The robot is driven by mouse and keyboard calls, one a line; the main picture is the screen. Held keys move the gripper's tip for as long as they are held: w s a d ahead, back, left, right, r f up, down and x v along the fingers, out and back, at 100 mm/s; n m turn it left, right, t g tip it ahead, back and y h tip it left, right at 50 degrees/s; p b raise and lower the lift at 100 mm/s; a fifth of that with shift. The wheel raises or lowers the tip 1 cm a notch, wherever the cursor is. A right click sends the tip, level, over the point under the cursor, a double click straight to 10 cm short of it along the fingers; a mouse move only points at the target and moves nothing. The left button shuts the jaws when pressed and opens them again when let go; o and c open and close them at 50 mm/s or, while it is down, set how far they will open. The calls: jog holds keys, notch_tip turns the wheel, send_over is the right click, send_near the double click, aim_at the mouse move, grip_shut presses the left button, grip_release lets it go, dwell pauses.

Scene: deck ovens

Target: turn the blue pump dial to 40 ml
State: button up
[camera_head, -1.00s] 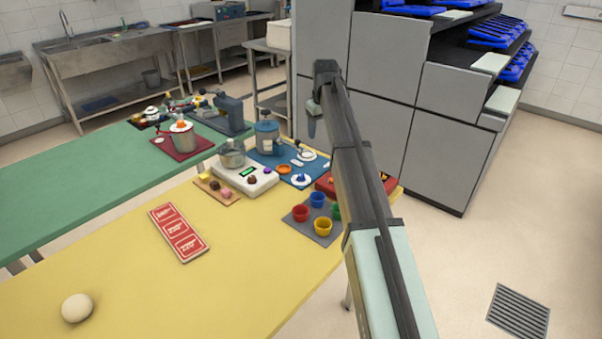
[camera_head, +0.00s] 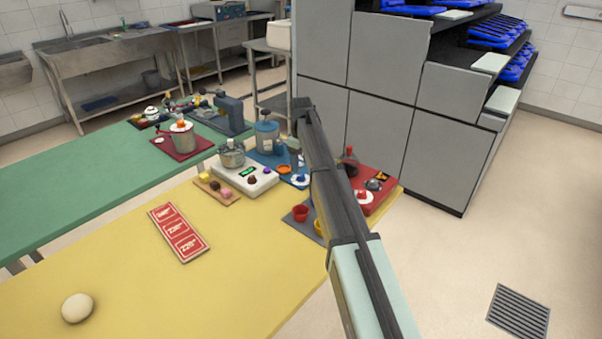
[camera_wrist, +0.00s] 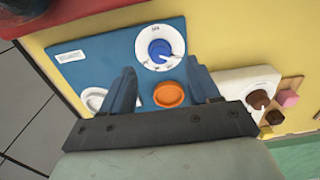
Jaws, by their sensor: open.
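The blue pump dial (camera_wrist: 159,48) is a blue knob on a round white scale, on a blue board (camera_wrist: 90,58), in the upper middle of the wrist view. A white pointer reaches from the knob to the lower right; the scale figures are too small to read. In the head view the dial (camera_head: 300,180) is small, just left of my arm. My gripper (camera_wrist: 162,84) is open and empty, its two blue fingers apart above the board. The dial lies beyond the fingertips, untouched as far as I can tell. An orange round part (camera_wrist: 169,94) shows between the fingers.
A red panel (camera_head: 378,194) and cups, one red (camera_head: 300,213), are close to my arm. The yellow table's front is mostly clear.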

aim_at(301, 175)
jog(key=shift+f, duration=2.45)
jog(key=c, duration=1)
